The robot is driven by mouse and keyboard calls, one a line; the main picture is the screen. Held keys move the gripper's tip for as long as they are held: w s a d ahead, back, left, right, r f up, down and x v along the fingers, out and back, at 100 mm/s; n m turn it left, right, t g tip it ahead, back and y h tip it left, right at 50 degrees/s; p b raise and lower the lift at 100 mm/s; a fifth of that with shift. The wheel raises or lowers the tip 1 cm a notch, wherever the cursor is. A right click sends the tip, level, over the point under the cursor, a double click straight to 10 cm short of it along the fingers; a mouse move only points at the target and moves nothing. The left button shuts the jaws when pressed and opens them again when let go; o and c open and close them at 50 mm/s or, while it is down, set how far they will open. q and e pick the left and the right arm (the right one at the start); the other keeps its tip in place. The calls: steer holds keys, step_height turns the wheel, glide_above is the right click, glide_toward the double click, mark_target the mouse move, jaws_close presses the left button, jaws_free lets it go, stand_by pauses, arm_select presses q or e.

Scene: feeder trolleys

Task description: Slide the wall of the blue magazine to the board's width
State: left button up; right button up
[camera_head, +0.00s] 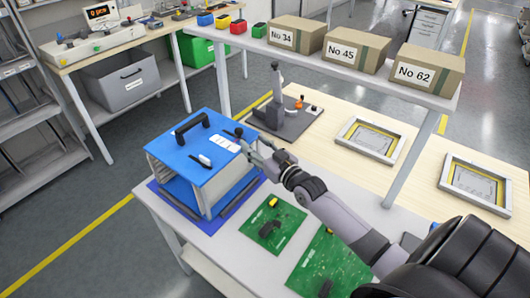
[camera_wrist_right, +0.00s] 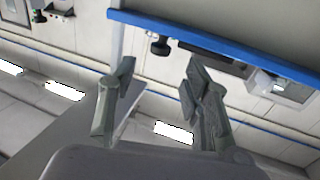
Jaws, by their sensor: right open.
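The blue magazine (camera_head: 205,158) stands on a blue mat at the left end of the front bench. It has a blue top with a black handle (camera_head: 192,127), pale side walls (camera_head: 232,188) and an open front. A small black knob (camera_head: 239,132) sits at its right back corner; a dark knob (camera_wrist_right: 160,46) also shows under the blue edge in the wrist view. My right gripper (camera_head: 255,146) is open beside that corner, its fingers (camera_wrist_right: 160,66) apart with nothing between them. Green boards (camera_head: 283,216) (camera_head: 322,262) lie right of the magazine. My left gripper is out of view.
A grey base with an upright lever (camera_head: 285,124) stands behind the magazine. Framed panels (camera_head: 371,139) (camera_head: 476,185) lie on the wooden bench. A shelf above holds cardboard boxes (camera_head: 357,50) and small coloured bins. My right forearm passes over the boards.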

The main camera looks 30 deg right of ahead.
steer(key=s, duration=0.4)
steer(key=shift+s+d, duration=0.2)
steer(key=shift+s, duration=0.2)
